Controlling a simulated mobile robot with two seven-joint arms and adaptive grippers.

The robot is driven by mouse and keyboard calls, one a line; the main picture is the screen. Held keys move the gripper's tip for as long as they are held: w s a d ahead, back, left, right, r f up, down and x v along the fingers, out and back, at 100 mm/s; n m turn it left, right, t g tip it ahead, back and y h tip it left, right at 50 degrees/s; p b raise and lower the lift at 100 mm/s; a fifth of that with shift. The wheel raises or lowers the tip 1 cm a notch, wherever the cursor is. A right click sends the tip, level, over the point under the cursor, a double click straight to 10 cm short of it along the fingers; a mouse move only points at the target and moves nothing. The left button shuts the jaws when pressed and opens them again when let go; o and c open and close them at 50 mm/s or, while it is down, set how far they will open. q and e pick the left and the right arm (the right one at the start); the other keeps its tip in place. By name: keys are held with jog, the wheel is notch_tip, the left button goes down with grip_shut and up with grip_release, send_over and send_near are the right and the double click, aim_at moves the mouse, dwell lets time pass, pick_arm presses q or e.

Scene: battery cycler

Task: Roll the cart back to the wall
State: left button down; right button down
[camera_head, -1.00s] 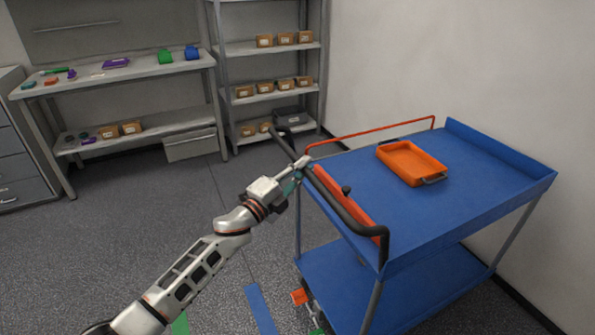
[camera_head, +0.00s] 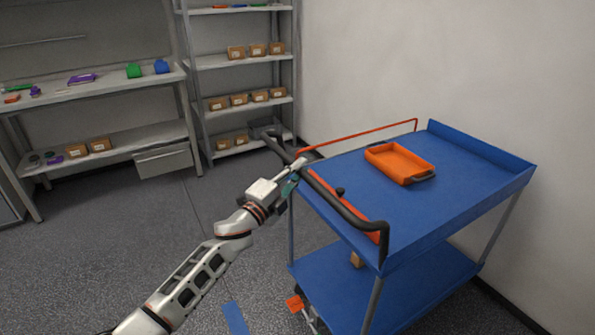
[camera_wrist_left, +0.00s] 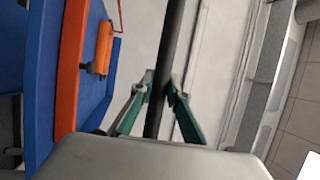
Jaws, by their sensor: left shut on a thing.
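The blue cart (camera_head: 455,203) stands at the right, beside the pale wall. It has two shelves and a black push handle (camera_head: 345,208) along its left end. My left gripper (camera_head: 297,170) is shut on the handle, near its far end. In the left wrist view the green-tipped fingers (camera_wrist_left: 160,100) sit on both sides of the black bar (camera_wrist_left: 170,60). The cart's blue top and orange strip (camera_wrist_left: 70,70) show at the left there. My right gripper is not in view.
An orange tray (camera_head: 400,163) lies on the cart top. The wall (camera_head: 450,60) runs behind the cart. A shelf rack (camera_head: 245,101) with small boxes and a workbench (camera_head: 100,90) stand at the back. Grey floor (camera_head: 130,240) is open at the left. A blue floor strip (camera_head: 235,318) shows at the bottom.

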pick_arm(q)
jog(key=shift+r, duration=0.2)
jog(key=c, duration=1.9)
grip_release()
jog(key=shift+d, duration=0.15)
jog(key=shift+w+f, duration=0.1)
jog(key=shift+f, duration=0.05)
jog(key=shift+s+a+f, duration=0.25)
jog(key=shift+s+a, duration=0.15)
jog(key=shift+s, duration=0.05)
jog(key=v, duration=1)
jog(key=shift+s+a, duration=0.15)
jog(key=shift+s, duration=0.25)
